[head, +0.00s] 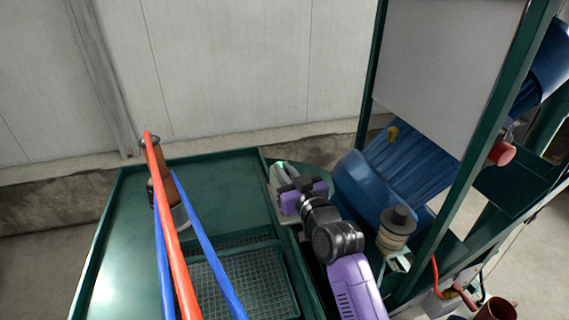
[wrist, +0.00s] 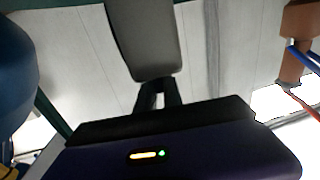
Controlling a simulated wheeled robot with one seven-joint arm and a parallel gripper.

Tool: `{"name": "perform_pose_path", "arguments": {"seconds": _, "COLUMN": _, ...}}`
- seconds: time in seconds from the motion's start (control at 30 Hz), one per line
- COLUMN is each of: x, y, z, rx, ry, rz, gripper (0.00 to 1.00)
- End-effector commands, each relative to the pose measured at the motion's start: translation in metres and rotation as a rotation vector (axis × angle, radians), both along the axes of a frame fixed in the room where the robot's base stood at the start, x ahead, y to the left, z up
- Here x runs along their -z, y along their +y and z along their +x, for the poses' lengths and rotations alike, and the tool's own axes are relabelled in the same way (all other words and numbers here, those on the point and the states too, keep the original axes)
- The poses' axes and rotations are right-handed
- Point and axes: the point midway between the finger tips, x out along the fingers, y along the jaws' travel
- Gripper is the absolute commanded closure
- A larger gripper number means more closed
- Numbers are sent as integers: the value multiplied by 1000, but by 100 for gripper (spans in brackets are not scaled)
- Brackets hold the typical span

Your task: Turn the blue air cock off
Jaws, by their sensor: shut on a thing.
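My gripper (head: 284,184) is at the right edge of the green bench, beside the blue drum. In the wrist view its dark fingers (wrist: 157,92) are shut on a flat grey piece (wrist: 145,42), which extends away from the gripper. That piece is also partly visible in the head view (head: 276,174), with the wrist hiding some of it. I cannot make out a blue air cock clearly in either view. Blue hoses (head: 208,248) and a red hose (head: 175,245) run up to a brown upright part (head: 177,191) on the left of the bench.
The green bench (head: 125,225) has a mesh grid (head: 245,275) near its front. The blue drum (head: 365,190) and a green frame (head: 459,185) stand close on my arm's right. A red knob (head: 501,153) is on the right. A pale wall (head: 230,70) stands behind.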

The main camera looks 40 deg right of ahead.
Motion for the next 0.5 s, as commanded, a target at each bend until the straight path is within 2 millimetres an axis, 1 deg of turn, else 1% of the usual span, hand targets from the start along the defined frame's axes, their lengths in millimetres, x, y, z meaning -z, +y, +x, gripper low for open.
{"name": "perform_pose_path", "arguments": {"seconds": 0.4, "x": 10, "y": -3, "z": 0, "rx": -152, "ry": -2, "rz": 8, "gripper": 100}}
{"name": "perform_pose_path", "arguments": {"seconds": 0.5, "x": 8, "y": -2, "z": 0, "rx": -191, "ry": -4, "rz": 6, "gripper": 100}}
